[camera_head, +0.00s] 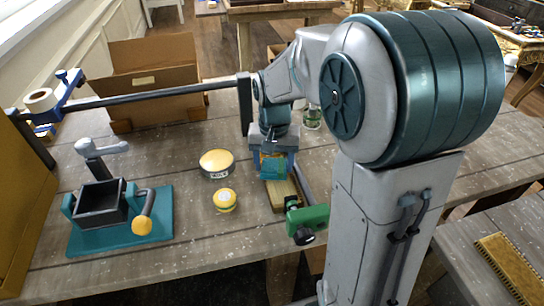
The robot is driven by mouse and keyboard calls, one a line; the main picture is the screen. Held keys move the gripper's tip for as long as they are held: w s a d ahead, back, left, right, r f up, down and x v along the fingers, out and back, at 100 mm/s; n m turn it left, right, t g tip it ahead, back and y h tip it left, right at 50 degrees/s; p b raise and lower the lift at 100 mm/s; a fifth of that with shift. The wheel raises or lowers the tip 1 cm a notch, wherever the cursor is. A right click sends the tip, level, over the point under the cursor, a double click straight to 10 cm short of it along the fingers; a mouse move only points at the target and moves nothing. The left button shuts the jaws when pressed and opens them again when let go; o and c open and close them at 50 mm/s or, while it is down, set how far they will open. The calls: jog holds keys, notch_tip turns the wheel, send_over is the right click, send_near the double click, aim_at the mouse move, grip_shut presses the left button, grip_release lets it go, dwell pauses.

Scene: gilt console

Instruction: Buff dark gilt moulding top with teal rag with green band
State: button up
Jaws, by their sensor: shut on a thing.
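My gripper (273,150) is in the middle of the head view, pointing down and shut on a teal rag (273,170). The green band of the rag cannot be made out clearly. Below the rag lies a brownish-gold moulding piece (281,195) on the workbench, partly covered by the rag and gripper. The rag is at its far end; whether it touches the top cannot be told. A green clamp (308,218) sits at the near right of this piece.
Two yellow-lidded tins (216,162) (225,200) stand left of the moulding. A teal-based device (120,215) and cardboard box (150,80) stand further left. A grey bar (160,92) spans above the bench. Another gilt strip (508,265) lies on the right table.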

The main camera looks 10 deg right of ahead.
aim_at(283, 193)
jog(key=shift+s+f, duration=0.1)
jog(key=shift+s, duration=3.45)
jog(key=shift+d, duration=0.45)
jog(key=shift+w+a, duration=0.15)
jog(key=shift+a, duration=0.8)
jog(key=shift+d, duration=0.95)
jog(key=shift+a, duration=1)
jog(key=shift+d, duration=1)
jog(key=shift+a, duration=0.1)
jog(key=shift+a, duration=0.15)
